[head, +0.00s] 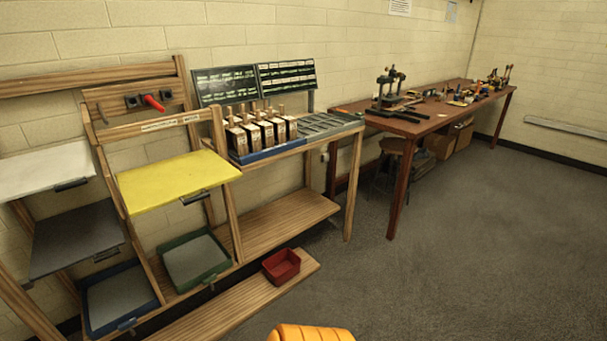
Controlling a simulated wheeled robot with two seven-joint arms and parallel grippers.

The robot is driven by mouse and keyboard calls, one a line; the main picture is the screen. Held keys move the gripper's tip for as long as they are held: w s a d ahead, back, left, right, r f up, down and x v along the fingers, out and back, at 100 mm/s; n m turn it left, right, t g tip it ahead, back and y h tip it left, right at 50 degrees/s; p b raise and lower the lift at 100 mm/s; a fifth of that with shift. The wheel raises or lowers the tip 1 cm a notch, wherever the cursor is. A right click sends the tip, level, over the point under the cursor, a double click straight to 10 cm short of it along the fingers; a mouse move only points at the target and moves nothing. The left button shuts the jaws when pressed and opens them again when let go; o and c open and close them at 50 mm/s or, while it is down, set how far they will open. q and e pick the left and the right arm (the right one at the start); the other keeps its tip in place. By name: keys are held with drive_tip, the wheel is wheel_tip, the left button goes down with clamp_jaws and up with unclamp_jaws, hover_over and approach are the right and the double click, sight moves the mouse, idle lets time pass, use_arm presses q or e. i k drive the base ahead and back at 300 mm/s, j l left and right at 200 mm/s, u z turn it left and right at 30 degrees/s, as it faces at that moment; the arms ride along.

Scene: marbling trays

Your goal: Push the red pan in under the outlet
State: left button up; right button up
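The red pan (282,266) is a small open box. It sits on the low wooden plank (235,308) near its right end, in front of the wooden rack, and looks empty. A red lever (154,103) with dark fittings is mounted on the wooden board at the rack's upper left. I cannot tell which part is the outlet. Neither of my grippers is in view.
A yellow tray (172,183) and a white tray (42,172) sit high in the rack. A green-rimmed tray (221,266) and a blue-rimmed tray (92,328) sit low. Grey floor (450,255) is clear at right.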

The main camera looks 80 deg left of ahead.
sight(279, 267)
drive_tip(key=u, duration=4)
